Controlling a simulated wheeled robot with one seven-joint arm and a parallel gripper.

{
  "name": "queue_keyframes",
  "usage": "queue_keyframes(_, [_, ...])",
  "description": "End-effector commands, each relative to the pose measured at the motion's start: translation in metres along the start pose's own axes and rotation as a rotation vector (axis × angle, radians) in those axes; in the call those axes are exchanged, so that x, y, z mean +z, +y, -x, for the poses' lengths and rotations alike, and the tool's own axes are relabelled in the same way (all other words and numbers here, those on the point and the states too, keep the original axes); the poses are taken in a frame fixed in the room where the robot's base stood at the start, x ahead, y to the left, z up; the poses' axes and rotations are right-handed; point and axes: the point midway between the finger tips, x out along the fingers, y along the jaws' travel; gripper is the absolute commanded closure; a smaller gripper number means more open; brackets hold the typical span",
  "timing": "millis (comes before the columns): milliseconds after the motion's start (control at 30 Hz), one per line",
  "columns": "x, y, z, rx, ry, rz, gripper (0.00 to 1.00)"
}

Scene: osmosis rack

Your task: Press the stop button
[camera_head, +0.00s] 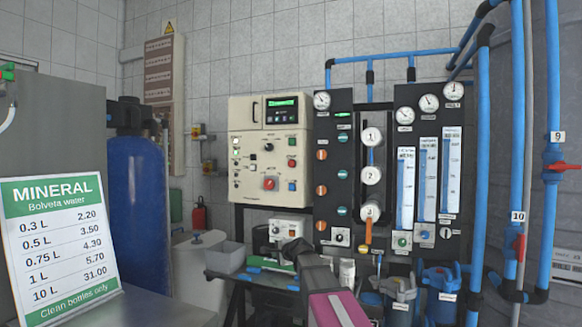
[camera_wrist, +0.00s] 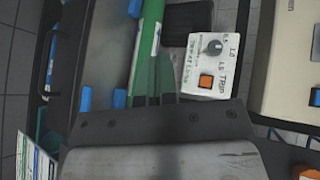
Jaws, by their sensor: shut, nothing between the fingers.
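A red knob or switch (camera_head: 270,183) sits lower down. My gripper (camera_wrist: 154,62) is shut and empty in the wrist view, its fingers over a green-and-white bar (camera_wrist: 147,40). A small white box (camera_wrist: 212,50) with a dark knob and an orange square button marked TRIP lies to its right. In the head view my gripper is below the control panel, partly hidden by my arm.
A black gauge rack (camera_head: 347,235) with flow tubes stands right of the panel, with blue pipes (camera_head: 524,150) beyond. A grey tub (camera_head: 226,257) is on the bench at left. A blue tank (camera_head: 138,205) and a MINERAL price sign (camera_head: 62,245) stand further left.

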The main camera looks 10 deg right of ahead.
Motion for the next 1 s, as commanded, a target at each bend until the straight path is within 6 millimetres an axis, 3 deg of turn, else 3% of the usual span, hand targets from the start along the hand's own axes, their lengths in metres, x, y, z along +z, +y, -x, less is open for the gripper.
queue_keyframes(33, [-0.003, -0.024, -0.002, -0.045, 0.003, -0.047, 1.00])
queue_keyframes(267, [-0.011, -0.122, 0.005, -0.251, -0.002, -0.293, 1.00])
queue_keyframes(600, [-0.023, -0.261, 0.037, -0.539, -0.074, -0.673, 1.00])
queue_keyframes(800, [-0.028, -0.323, 0.061, -0.666, -0.135, -0.862, 1.00])
queue_keyframes(1000, [-0.030, -0.353, 0.075, -0.728, -0.172, -0.961, 1.00])
